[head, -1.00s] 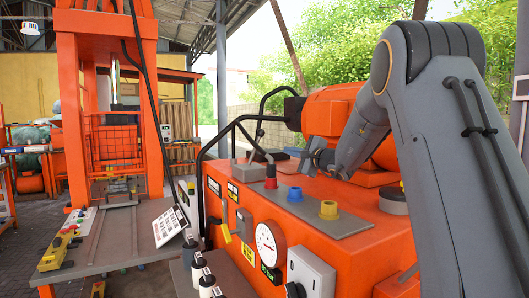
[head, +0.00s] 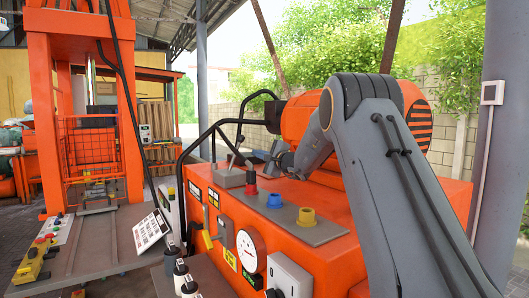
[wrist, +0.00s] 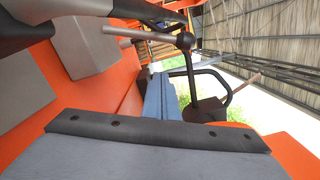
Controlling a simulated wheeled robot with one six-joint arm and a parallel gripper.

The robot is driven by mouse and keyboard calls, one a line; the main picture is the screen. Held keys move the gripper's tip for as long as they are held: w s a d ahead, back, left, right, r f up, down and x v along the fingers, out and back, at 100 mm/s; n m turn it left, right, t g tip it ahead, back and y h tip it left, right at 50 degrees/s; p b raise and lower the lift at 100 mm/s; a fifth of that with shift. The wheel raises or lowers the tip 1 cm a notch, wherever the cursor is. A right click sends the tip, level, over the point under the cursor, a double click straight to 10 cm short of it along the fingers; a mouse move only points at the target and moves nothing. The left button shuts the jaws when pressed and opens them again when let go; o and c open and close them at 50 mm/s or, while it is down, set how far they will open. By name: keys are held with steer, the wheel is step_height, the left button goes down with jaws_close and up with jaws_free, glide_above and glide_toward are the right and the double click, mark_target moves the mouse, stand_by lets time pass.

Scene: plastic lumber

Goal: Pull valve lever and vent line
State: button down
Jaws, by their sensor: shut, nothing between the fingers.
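A grey box (head: 229,178) with thin levers on it stands on top of the orange machine, left of the arm. In the wrist view this grey box (wrist: 86,45) is at upper left, with a pale lever rod (wrist: 140,34) ending in a dark ball knob (wrist: 184,41). Which lever is the valve lever I cannot tell for certain. My gripper (head: 271,158) is shut and empty, just right of the box and apart from the lever. My grey, bolted part fills the bottom of the wrist view. The fingertips are small and partly unclear.
Red (head: 251,184), blue (head: 274,201) and yellow (head: 306,217) fittings line the machine's top. A gauge (head: 250,250) is on its front. A black tube rail (head: 205,135) curves behind the box. A blue item (wrist: 163,94) lies near it.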

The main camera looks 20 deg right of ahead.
mark_target(236, 153)
steer(key=a+p, duration=0.1)
steer(key=w+a+r+p, duration=0.1)
steer(key=a, duration=0.1)
steer(key=a+p, duration=0.1)
steer(key=shift+w+a+r, duration=0.2)
steer(key=shift+w+r, duration=0.1)
steer(key=shift+a, duration=0.1)
